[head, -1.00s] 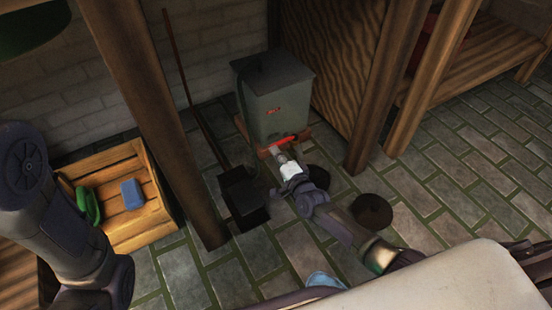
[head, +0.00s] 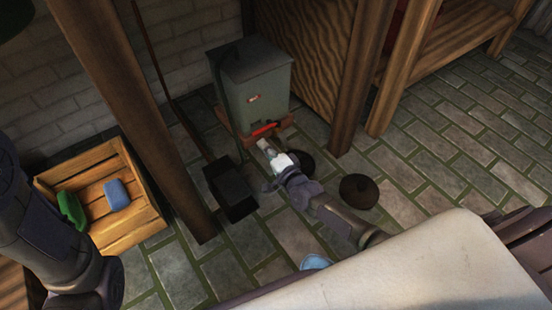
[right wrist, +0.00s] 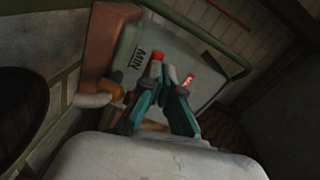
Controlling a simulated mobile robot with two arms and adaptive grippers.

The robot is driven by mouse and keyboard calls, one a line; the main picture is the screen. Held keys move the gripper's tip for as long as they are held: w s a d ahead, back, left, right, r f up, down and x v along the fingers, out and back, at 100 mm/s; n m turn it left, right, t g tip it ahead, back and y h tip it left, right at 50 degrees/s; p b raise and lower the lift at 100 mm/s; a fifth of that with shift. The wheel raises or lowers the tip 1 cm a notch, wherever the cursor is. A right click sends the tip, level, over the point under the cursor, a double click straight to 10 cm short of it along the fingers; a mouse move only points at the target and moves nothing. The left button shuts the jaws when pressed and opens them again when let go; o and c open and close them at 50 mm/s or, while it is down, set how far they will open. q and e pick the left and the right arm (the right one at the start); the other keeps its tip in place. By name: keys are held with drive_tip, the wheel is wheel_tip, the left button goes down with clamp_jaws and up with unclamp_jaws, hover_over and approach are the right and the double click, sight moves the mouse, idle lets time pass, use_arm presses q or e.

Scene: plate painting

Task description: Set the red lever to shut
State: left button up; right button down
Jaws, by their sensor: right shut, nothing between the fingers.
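The red lever (head: 264,129) is a short red bar low on the front of a grey-green metal box (head: 268,85). My right gripper (head: 264,146) is just in front of the lever, with its fingers shut and empty. In the right wrist view, the teal fingers (right wrist: 168,85) point at the box face (right wrist: 150,40), which bears the word MIN (right wrist: 137,62). The red lever (right wrist: 156,62) shows right by the fingertips there, partly hidden by them; I cannot tell if they touch. My left arm comes in at the left, but its gripper is not visible.
A black long-handled pan (head: 230,190) stands left of the box, beside a wooden post (head: 165,140). A wooden crate (head: 150,215) holds a blue block (head: 117,194) and a green item (head: 71,208). A dark round object (head: 358,190) lies on the tiles. Floor at right is clear.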

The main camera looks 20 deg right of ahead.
drive_tip(key=v, duration=0.8)
drive_tip(key=m+g+y+b, duration=0.1)
drive_tip(key=g, duration=0.1)
approach(260, 133)
drive_tip(key=x, duration=0.7)
drive_tip(key=shift+w+f, duration=0.15)
